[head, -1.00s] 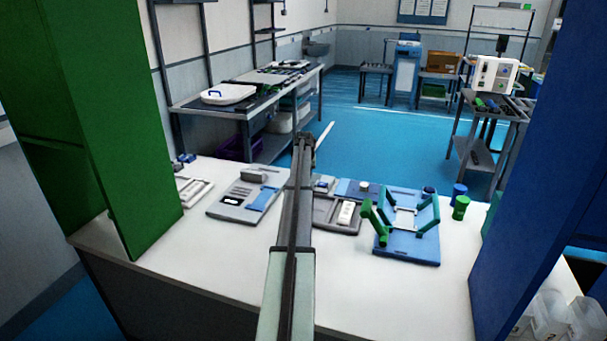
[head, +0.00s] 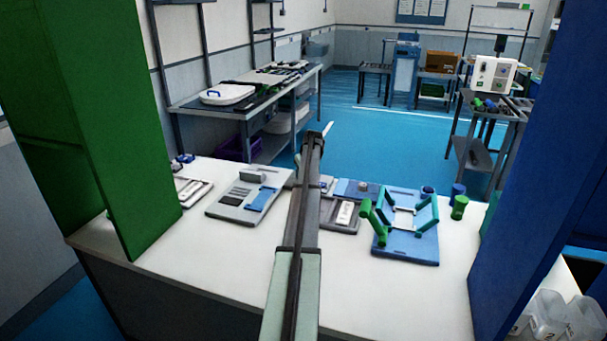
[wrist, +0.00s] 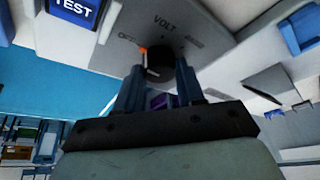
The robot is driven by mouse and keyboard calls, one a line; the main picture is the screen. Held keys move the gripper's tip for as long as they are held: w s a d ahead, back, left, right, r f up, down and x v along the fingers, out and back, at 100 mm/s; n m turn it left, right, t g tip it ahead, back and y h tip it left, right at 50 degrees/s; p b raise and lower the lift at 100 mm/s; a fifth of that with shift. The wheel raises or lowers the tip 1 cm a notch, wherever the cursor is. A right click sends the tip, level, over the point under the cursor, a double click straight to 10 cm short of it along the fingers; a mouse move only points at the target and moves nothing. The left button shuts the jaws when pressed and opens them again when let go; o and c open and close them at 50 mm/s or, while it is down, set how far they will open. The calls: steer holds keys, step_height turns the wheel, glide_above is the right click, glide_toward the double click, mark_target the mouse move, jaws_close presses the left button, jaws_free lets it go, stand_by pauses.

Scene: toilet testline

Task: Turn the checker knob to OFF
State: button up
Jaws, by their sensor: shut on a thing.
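In the wrist view, a round black knob (wrist: 160,64) sits on a grey panel (wrist: 195,18) marked VOLT. An OFF label (wrist: 128,37) is printed at the upper left of the knob. An orange mark shows at the knob's upper left edge and a pale line on its left side; I cannot tell the exact setting. My gripper (wrist: 160,82) is shut on the knob, with a dark finger on each side. A blue TEST label (wrist: 75,8) is at the top left. In the head view my arm hides the fingertips and the knob.
In the head view, a grey device (head: 232,208) lies left of my arm. A blue fixture (head: 410,247) with green handles stands to the right. A green upright panel (head: 110,120) and a blue one (head: 540,170) flank the white table (head: 190,255). The table's front is clear.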

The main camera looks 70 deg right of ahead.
steer(key=o, duration=1)
steer(key=v, duration=1.3)
steer(key=shift+a+r, duration=0.1)
steer(key=shift+r, duration=0.35)
